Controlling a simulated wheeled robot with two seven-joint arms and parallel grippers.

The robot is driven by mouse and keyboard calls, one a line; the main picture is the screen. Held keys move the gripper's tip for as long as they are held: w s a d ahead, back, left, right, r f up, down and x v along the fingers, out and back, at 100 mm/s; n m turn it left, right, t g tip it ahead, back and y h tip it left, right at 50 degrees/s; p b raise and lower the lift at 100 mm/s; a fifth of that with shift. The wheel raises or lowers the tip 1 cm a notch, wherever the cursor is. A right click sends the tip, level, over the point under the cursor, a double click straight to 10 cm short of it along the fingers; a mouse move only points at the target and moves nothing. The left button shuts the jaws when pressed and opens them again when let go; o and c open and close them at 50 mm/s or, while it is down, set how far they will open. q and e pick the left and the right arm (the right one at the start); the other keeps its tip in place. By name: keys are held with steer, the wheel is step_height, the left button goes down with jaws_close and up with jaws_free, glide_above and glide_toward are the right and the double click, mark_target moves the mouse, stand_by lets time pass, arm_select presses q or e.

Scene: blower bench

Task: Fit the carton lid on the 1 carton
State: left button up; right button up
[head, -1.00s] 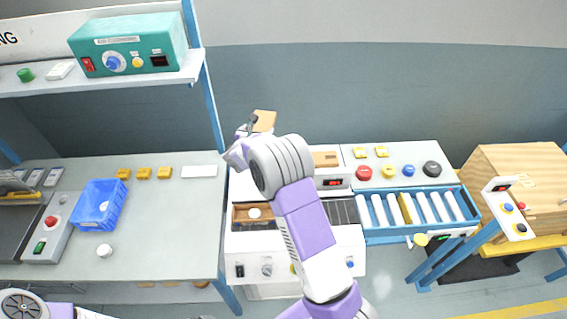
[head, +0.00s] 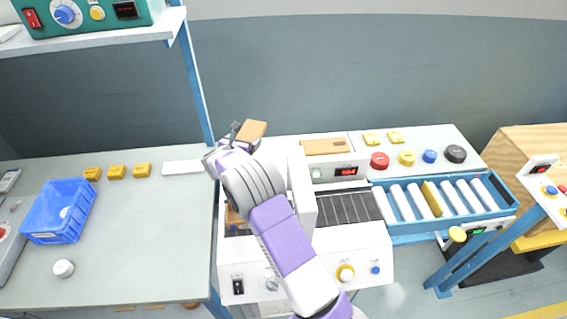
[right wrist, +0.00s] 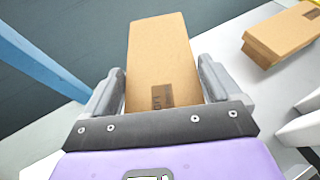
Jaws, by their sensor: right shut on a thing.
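My right gripper (head: 238,134) is shut on a brown cardboard lid (head: 251,131), held up at the back of the white machine, in front of the wall. In the right wrist view the lid (right wrist: 160,55) sits between the two grey fingers (right wrist: 157,88) and bears a dark printed mark. The open carton (head: 233,218) is at the left of the machine, below and nearer than the lid. My right arm covers most of it, so its contents are hidden. My left gripper is not in view.
Flat brown cardboard (head: 325,147) lies on the machine top; it also shows in the right wrist view (right wrist: 283,32). A white upright panel (head: 302,188) stands beside my arm. A roller conveyor (head: 440,200) is right; a blue bin (head: 58,210) is on the left bench.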

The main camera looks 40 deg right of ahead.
step_height(320, 180, down, 10)
steer(key=shift+b, duration=0.85)
steer(key=o, duration=0.7)
steer(key=shift+o, duration=0.2)
steer(key=shift+a+r, duration=0.1)
